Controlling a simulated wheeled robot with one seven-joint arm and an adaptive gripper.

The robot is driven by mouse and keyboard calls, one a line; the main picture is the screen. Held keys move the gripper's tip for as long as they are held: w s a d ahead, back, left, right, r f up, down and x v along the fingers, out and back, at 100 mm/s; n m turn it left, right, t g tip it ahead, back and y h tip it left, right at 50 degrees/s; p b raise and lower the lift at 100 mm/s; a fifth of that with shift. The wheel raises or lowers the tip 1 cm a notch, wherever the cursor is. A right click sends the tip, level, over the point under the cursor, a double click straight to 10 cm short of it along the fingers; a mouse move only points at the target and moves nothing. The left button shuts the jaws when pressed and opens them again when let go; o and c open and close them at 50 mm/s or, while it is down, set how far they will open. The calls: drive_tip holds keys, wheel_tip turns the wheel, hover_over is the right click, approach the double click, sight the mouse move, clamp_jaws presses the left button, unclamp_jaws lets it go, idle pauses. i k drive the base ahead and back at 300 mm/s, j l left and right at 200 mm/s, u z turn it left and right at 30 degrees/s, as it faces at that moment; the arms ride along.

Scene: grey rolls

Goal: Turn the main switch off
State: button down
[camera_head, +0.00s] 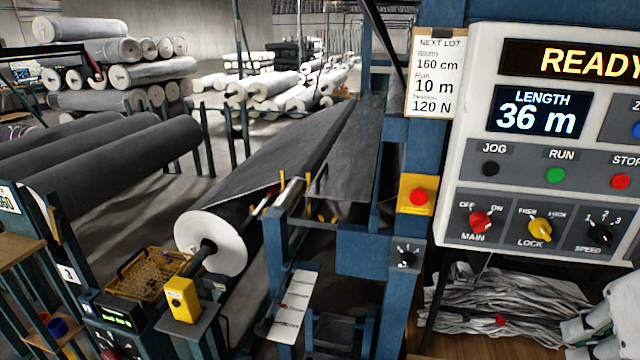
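The main switch (481,221) is a red rotary knob at the lower left of the white control panel (450,170), on the right of the view. It is labelled MAIN, with OFF at its upper left and ON at its upper right. The knob looks tilted toward the ON side, but its pointer is too small to be sure. The display (585,60) is lit and reads READY, and the length screen (537,111) reads 36 m. A pale part of my arm seems to show at the lower right corner. My gripper's fingers are not visible.
Beside the main switch are a yellow LOCK knob (540,229) and a black SPEED knob (602,233). Black, green and red buttons sit above. A red button on a yellow box (419,196) is left of the panel. Crumpled grey material (500,300) lies below.

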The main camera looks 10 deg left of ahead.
sight(479, 221)
drive_tip(key=j+u, duration=0.4)
drive_tip(key=k+j+u, duration=0.1)
drive_tip(key=u, duration=0.25)
drive_tip(key=j+u, duration=0.4)
drive_tip(key=i+j+u, duration=0.1)
drive_tip(key=j+u, duration=0.25)
drive_tip(key=k+l, duration=0.1)
drive_tip(key=k, duration=0.9)
drive_tip(key=z, duration=1.75)
